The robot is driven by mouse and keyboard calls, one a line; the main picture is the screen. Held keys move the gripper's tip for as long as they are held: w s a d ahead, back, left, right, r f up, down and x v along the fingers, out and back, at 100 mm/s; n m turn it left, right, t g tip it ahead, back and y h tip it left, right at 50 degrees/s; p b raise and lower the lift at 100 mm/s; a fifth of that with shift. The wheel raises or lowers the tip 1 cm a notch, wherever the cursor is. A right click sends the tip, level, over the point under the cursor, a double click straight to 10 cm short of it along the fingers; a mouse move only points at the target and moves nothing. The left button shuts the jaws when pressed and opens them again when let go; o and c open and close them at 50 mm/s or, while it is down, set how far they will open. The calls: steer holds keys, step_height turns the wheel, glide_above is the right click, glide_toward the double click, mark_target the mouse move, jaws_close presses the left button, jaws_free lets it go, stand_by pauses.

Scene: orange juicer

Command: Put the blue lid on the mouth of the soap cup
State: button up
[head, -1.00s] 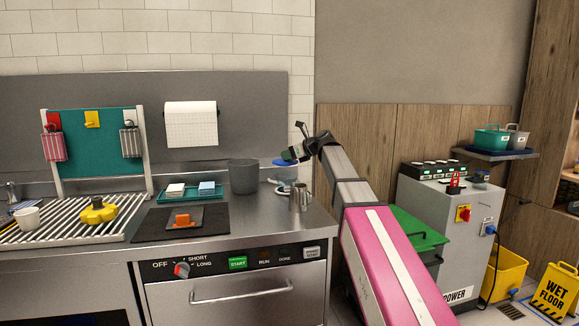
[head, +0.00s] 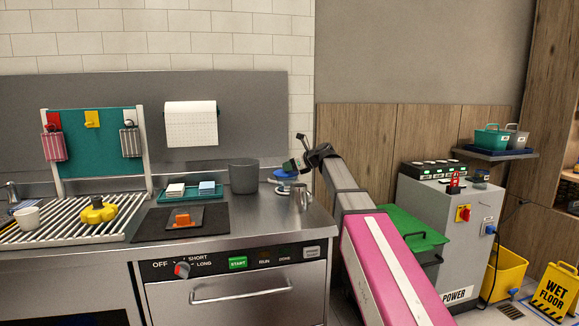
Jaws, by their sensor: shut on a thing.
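My gripper (head: 295,167) is shut on the blue lid (head: 284,174), at the right end of the steel counter. The lid looks roughly level. A pale, rounded shape (head: 281,187) shows just below the lid, partly hidden; I cannot tell whether it is the soap cup or whether the lid touches it. A small steel cup (head: 300,197) stands upright in front and slightly right of the lid. The gripper's fingertips are small and partly hidden.
A grey bin (head: 243,177) stands close to the left of the lid. A teal tray (head: 190,194) holds a white and a blue block. A black mat (head: 155,226) bears an orange-handled tool (head: 183,219). The counter's right edge is near the steel cup.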

steer(key=shift+f, duration=0.15)
steer(key=o, duration=0.9)
steer(key=shift+r, duration=0.4)
steer(key=v, duration=1.2)
